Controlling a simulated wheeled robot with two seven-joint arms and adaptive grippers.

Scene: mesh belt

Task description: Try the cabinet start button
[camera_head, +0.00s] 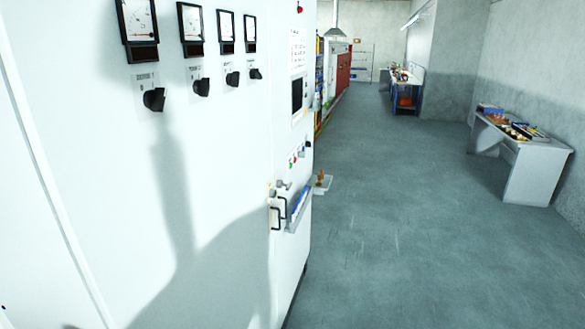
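A tall white cabinet (100,200) fills the left of the head view. On its narrower right section, below a dark screen (297,95), is a small group of coloured buttons. A green button (295,158) and a red button (291,164) can be made out there. They are too small for me to read which one is the start button. A red knob (299,8) sits high on the same section. Neither of my grippers shows in the view.
Dark rotary knobs (154,99) stick out below dial meters (139,20). A handle (277,213) and a document holder (299,211) project from the cabinet's lower right. The floor (400,240) to the right is open, up to a grey table (545,160) by the wall.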

